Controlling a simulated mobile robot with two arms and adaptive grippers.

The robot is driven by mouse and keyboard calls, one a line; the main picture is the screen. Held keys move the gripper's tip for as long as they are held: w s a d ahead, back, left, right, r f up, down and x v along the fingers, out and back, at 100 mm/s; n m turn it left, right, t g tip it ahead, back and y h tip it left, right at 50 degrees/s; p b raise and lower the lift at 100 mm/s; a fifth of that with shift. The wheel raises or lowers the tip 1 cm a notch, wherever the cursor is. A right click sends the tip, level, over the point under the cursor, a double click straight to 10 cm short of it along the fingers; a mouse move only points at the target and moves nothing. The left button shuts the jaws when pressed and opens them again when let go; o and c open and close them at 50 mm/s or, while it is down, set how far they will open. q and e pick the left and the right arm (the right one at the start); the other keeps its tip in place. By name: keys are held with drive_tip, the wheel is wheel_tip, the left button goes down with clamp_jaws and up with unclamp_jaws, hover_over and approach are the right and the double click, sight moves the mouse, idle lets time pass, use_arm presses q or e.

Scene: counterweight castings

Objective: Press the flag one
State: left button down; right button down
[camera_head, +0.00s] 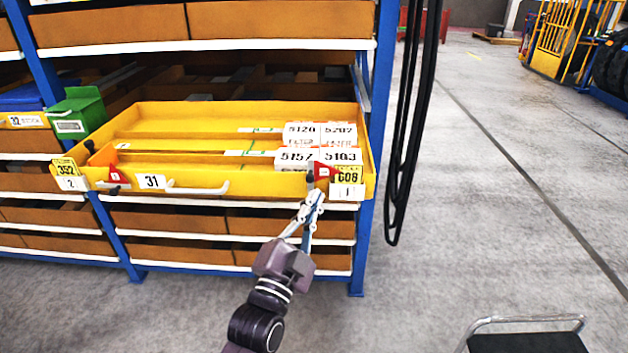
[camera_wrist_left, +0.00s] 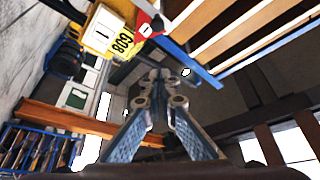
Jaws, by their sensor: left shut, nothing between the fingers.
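A yellow drawer tray (camera_head: 215,183) stands pulled out of the shelf. At its front right corner is a red flag (camera_head: 323,171) above a white label "1" (camera_head: 347,191) and beside a yellow label "608" (camera_head: 348,174). At the front left, another red flag (camera_head: 116,174) is near labels "352" and "2" (camera_head: 70,183). My left gripper (camera_head: 314,194) is shut and empty, its tips just below the right flag; contact cannot be told. In the left wrist view the fingertips (camera_wrist_left: 155,78) point up, below that flag (camera_wrist_left: 146,25) and label "1" (camera_wrist_left: 103,30). My right gripper is out of view.
White boxes (camera_head: 298,158) with printed numbers sit in the tray's right end. A green bin (camera_head: 78,113) stands at the left. Black cables (camera_head: 408,110) hang right of the blue rack post (camera_head: 378,120). A cart (camera_head: 525,340) is at lower right. Open floor lies right.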

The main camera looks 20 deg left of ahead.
sight(310, 182)
use_arm(q)
drive_tip(key=p+x, duration=0.2)
drive_tip(key=x, duration=0.7)
drive_tip(key=a+f, duration=0.1)
drive_tip(key=s+a+f, duration=0.1)
drive_tip(key=a+f, duration=0.1)
drive_tip(key=shift+f+p, duration=0.1)
drive_tip(key=shift+p, duration=0.2)
drive_tip(key=shift+d, duration=0.1)
drive_tip(key=shift+s+a+n, duration=0.1)
drive_tip(key=shift+a+n, duration=0.15)
drive_tip(key=shift+n, duration=0.25)
